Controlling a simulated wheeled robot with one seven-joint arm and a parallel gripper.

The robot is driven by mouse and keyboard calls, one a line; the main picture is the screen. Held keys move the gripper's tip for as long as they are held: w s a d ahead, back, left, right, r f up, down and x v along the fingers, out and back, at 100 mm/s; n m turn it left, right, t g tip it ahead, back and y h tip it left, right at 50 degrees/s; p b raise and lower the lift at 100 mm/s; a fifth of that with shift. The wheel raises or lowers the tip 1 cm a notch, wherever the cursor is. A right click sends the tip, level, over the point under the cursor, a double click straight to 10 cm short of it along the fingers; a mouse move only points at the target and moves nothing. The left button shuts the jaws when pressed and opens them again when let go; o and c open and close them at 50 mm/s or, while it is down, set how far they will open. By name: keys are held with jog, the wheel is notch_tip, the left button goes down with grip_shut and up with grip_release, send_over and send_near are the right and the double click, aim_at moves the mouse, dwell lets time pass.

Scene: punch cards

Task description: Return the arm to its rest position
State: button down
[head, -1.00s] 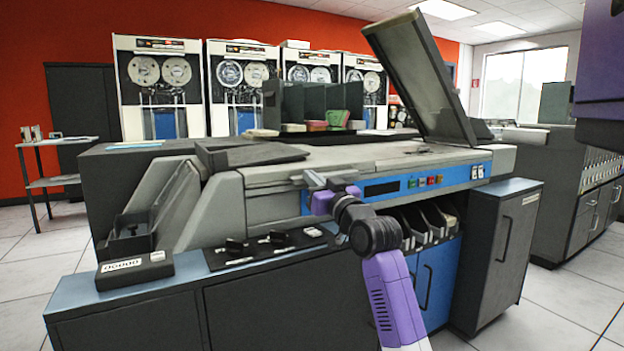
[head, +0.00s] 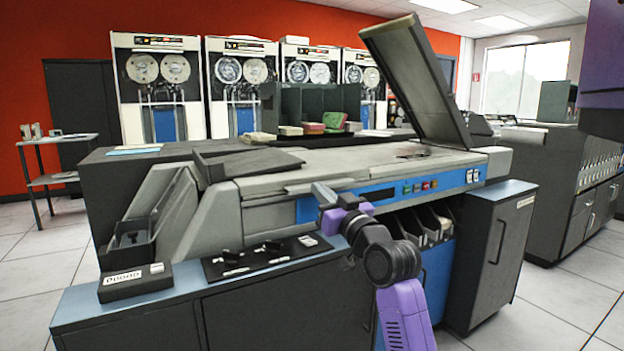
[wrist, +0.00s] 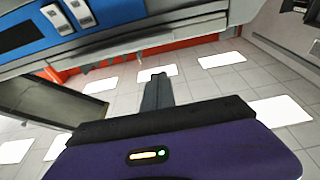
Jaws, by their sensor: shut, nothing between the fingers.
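My gripper (wrist: 158,78) shows in the wrist view with its dark fingers together and nothing between them. It points over the tiled floor, clear of the machine. In the head view my purple arm rises from the lower right and bends in front of the card machine (head: 270,190).
The machine's blue panel (head: 390,190) with buttons is close behind my arm. A grey cabinet (head: 497,255) stands at right.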

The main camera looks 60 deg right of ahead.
jog(key=shift+v, duration=1.3)
jog(key=s+a+f+y, duration=0.1)
jog(key=s+a+f, duration=0.3)
jog(key=a+f, duration=0.4)
jog(key=s+a+f, duration=0.3)
jog(key=a+f, duration=0.3)
jog(key=a, duration=0.4)
jog(key=s+a+f+y, duration=0.1)
jog(key=s+a+f, duration=0.3)
jog(key=a+f, duration=0.4)
jog(key=s+a+f+n+g+y, duration=0.1)
jog(key=s+a+f+n+y, duration=0.25)
jog(key=s+a, duration=0.45)
jog(key=s+a+f+n+g+y, duration=0.25)
jog(key=s+a+f+y, duration=0.25)
jog(key=s+a, duration=0.3)
notch_tip(320, 180, up, 29)
jog(key=p, duration=2.8)
jog(key=shift+s+a+p, duration=0.15)
jog(key=shift+a+p, duration=0.05)
jog(key=shift+p, duration=0.1)
